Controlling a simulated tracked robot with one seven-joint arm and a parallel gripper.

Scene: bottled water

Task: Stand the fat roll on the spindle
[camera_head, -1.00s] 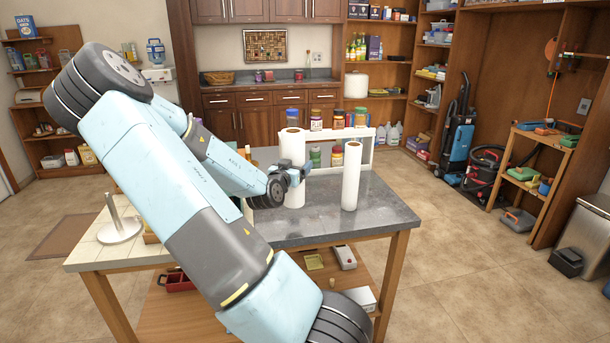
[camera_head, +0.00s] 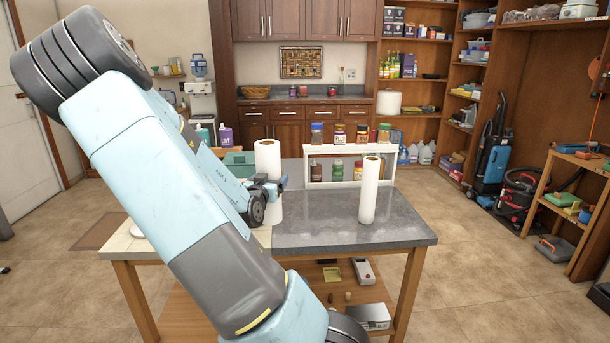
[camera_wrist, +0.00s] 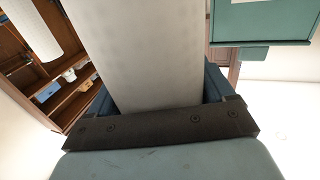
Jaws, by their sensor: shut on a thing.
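The fat roll (camera_head: 267,158) is a thick white upright roll near the left-middle of the table. My gripper (camera_head: 268,187) is shut around it below mid-height. In the wrist view the fat roll (camera_wrist: 155,50) fills the space between the jaws (camera_wrist: 155,105). Whether its bottom touches the tabletop I cannot tell. The slim roll (camera_head: 370,190) stands upright on the grey top to the right, apart from my gripper. Of the spindle, only a bit of its white base (camera_head: 137,231) shows at the table's left; my arm hides its post.
A white rack (camera_head: 391,158) with several jars stands behind the slim roll. A green box (camera_head: 238,160) and bottles (camera_head: 226,135) are at the back left, near the fat roll. The grey tabletop (camera_head: 320,225) is clear in front and at right.

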